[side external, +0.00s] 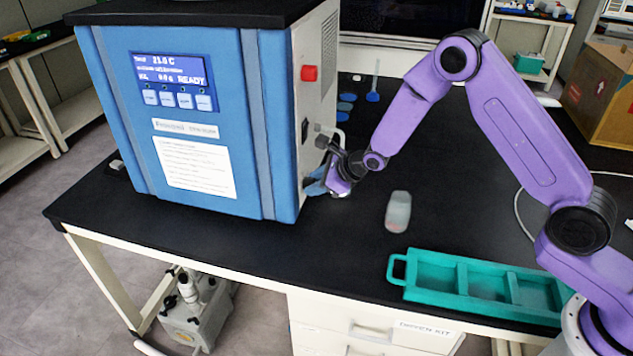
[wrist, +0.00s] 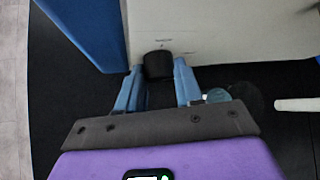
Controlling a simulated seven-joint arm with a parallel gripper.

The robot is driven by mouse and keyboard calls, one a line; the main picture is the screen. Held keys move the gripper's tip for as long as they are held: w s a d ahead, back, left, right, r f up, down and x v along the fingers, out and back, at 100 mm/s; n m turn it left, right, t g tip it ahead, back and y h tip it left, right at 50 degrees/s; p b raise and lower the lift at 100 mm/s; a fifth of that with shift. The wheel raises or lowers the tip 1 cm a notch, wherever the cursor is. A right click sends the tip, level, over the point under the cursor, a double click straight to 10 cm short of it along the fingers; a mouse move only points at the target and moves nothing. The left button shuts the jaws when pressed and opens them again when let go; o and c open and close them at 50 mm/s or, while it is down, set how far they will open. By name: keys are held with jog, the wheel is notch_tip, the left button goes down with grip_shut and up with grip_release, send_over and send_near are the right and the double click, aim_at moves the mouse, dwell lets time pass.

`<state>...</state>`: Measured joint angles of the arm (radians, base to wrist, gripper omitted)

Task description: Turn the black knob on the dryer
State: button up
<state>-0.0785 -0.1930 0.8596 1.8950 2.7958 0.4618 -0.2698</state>
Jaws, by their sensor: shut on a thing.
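The blue freeze dryer (side external: 200,120) stands on the black bench, and its pale side panel faces my arm. In the wrist view the black knob (wrist: 158,64) sits low on that panel (wrist: 230,35), just below a small printed mark. My gripper (wrist: 159,72) has one blue finger on each side of the knob and is shut on it. In the side view my gripper (side external: 318,184) is at the lower part of the panel, near the bench top. The knob cannot be made out there behind the fingers.
A red button (side external: 309,73) and a grey valve fitting (side external: 325,138) are on the panel above my gripper. A translucent bottle (side external: 398,212) and a teal divided tray (side external: 480,285) are on the bench to the right. Blue-based items (side external: 346,105) lie behind.

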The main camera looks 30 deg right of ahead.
dwell(0.4)
jog(key=o, duration=1)
jog(key=shift+o, duration=0.2)
jog(key=v, duration=1.7)
jog(key=shift+s+r, duration=0.15)
jog(key=shift+r, duration=0.05)
